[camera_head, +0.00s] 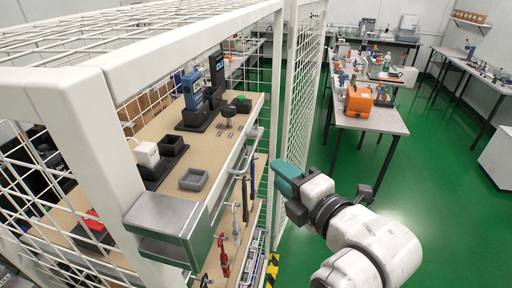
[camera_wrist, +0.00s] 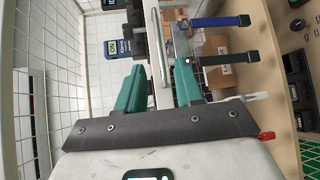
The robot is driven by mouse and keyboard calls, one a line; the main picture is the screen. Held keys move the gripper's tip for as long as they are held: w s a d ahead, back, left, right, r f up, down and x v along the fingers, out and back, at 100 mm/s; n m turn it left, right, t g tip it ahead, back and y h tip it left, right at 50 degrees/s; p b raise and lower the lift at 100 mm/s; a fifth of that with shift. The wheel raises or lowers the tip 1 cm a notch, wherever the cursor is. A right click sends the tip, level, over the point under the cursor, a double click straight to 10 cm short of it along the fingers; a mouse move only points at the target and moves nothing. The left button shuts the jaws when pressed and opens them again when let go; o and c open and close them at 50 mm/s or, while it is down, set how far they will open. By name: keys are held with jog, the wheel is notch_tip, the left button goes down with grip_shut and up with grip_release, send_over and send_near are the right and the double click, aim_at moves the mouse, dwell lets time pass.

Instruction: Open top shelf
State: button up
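The top shelf (camera_head: 165,128) is a wooden board with a pale metal front, inside a white mesh cage. Its front faces right, towards my arm. My gripper (camera_head: 282,172), with teal fingers, is just right of that front, beside the cage post. In the wrist view my gripper (camera_wrist: 160,82) is open, with its two teal fingers apart. A pale bar (camera_wrist: 157,45), which looks like a shelf handle, runs between the fingers. I cannot tell whether either finger touches it. The contact is hidden in the head view.
Black holders and a blue handheld tester (camera_head: 192,88) stand on the shelf, with a grey tray (camera_head: 194,179). Tools hang below its front, including red clamps (camera_head: 224,255). A mesh panel (camera_head: 304,90) rises behind my gripper. Green floor (camera_head: 440,180) is free at right.

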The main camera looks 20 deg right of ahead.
jog(key=w+b, duration=0.1)
jog(key=b, duration=0.2)
jog(key=w+b, duration=0.1)
jog(key=b, duration=0.3)
jog(key=shift+a+f, duration=0.15)
jog(key=shift+f, duration=0.15)
jog(key=b, duration=0.5)
jog(key=shift+w, duration=0.25)
jog(key=w+a+p, duration=0.1)
jog(key=w, duration=0.7)
jog(key=shift+f, duration=0.4)
jog(key=shift+a, duration=0.1)
jog(key=shift+c, duration=0.2)
grip_shut()
